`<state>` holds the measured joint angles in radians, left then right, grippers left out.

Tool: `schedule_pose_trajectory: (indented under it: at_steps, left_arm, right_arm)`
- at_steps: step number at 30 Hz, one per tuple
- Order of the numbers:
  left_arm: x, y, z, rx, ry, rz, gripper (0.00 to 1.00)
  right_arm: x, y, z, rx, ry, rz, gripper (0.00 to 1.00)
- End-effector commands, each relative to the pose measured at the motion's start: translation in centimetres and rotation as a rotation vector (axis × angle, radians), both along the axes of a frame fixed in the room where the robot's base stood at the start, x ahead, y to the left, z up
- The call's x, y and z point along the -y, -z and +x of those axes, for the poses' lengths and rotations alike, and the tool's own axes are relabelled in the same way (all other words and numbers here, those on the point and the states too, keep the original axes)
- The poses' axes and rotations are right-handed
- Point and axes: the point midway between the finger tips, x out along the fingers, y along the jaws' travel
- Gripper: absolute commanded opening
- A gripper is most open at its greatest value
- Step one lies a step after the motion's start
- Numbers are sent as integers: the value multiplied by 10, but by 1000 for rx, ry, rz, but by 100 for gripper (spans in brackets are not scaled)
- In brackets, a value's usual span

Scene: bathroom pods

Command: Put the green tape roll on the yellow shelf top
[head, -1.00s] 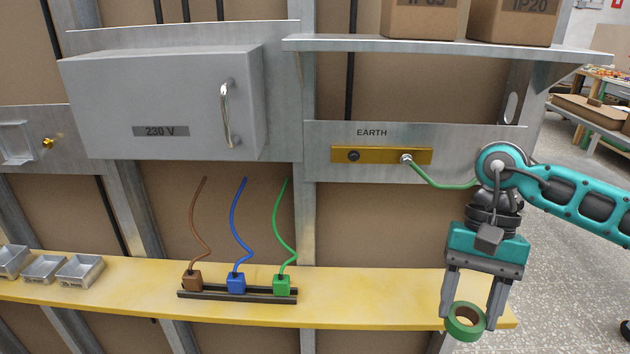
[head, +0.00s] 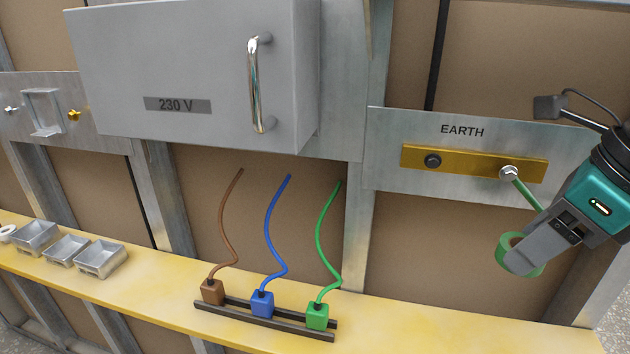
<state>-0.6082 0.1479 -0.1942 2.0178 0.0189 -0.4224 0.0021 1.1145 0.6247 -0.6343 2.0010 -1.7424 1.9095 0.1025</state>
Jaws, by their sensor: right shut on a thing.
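The green tape roll (head: 505,243) is between the fingers of my right gripper (head: 528,262), which is shut on it. The finger hides part of the ring. In the picture the roll is above the right part of the yellow shelf top (head: 475,323), in front of the brown wall panel, and apart from the shelf. The shelf runs along the bottom of the view. My left gripper is not in view.
A rail with brown (head: 212,291), blue (head: 262,303) and green (head: 317,316) wired blocks stands on the shelf's middle. Several metal trays (head: 66,249) sit at left. A grey 230 V box (head: 190,75) and an EARTH bar (head: 470,163) are above. The shelf's right part is clear.

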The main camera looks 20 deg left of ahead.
Motion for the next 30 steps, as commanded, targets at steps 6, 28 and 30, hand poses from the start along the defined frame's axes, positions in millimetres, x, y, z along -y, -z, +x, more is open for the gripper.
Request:
schedule_pose_trajectory:
  at_steps: [6, 28, 30]
  left_arm:
    - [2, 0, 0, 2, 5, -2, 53]
    - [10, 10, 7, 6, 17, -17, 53]
    - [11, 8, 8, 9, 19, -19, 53]
  right_arm:
    - [1, -3, 0, -1, 74, 0, 25]
    - [1, 138, -1, -6, 74, -1, 25]
    - [1, 147, -1, -6, 73, -1, 25]
